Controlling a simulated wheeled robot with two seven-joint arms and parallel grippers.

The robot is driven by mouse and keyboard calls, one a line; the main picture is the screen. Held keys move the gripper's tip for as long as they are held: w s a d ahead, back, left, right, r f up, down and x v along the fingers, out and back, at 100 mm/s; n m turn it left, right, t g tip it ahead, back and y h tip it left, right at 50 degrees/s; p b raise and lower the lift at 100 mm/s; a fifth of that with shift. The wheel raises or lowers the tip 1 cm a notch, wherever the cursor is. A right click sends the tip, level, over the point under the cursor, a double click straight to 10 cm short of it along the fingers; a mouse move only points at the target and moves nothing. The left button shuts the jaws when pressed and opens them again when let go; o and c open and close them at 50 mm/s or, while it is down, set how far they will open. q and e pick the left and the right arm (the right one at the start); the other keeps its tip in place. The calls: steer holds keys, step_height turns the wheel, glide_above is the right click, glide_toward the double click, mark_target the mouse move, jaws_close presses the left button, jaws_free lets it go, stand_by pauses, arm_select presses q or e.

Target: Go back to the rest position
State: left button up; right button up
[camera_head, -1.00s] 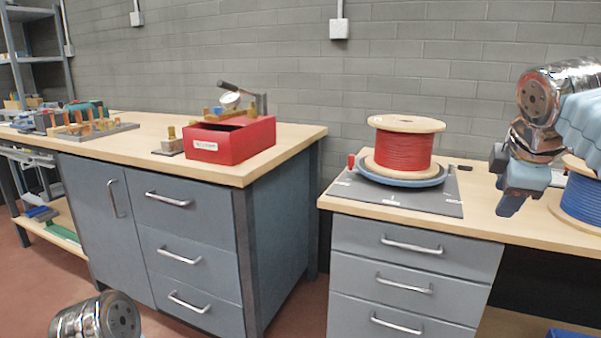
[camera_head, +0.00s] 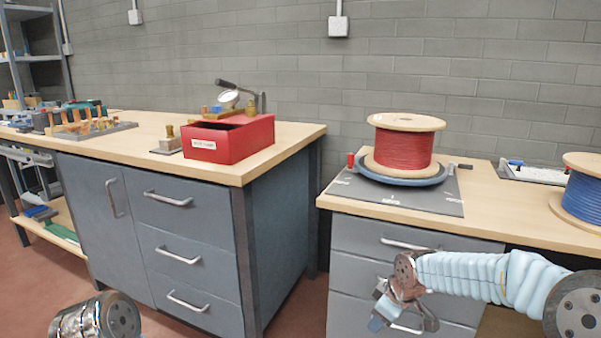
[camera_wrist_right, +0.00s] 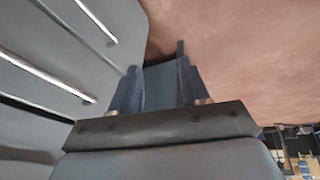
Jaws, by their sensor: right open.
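My right gripper (camera_head: 390,318) hangs in front of the grey drawer unit under the right-hand bench, below the tabletop. In the right wrist view its two fingers (camera_wrist_right: 160,88) stand apart with nothing between them, with drawer fronts to the left and the reddish floor beyond. My right arm comes in from the lower right in its pale blue cover. At the lower left of the head view only a shiny joint of my left arm shows; the left gripper is out of the picture.
A red cable spool (camera_head: 403,150) sits on a blue turntable (camera_head: 403,176) on the right bench (camera_head: 480,213). A blue spool (camera_head: 583,195) stands at its right end. A red box (camera_head: 228,140) stands on the left bench (camera_head: 290,141). The drawer unit (camera_head: 365,240) is close behind my right gripper.

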steer(key=s+a+f+m+g+y, duration=0.1)
steer(key=s+a+f, duration=0.15)
steer(key=f, duration=0.35)
steer(key=s+a+f+m, duration=0.2)
steer(key=s+f, duration=0.1)
steer(key=f, duration=0.4)
steer(key=s+a+f+m+g, duration=0.1)
steer(key=s+a+f+m, duration=0.1)
steer(key=s+f+m, duration=0.2)
steer(key=s+a+f+m+g+y, duration=0.1)
steer(key=s+f+m, duration=0.3)
steer(key=s+f, duration=0.7)
steer(key=s, duration=0.6)
steer(key=shift+a+f+m, duration=0.15)
steer(key=shift+a+m, duration=0.15)
steer(key=shift+a, duration=0.1)
steer(key=shift+s, duration=0.1)
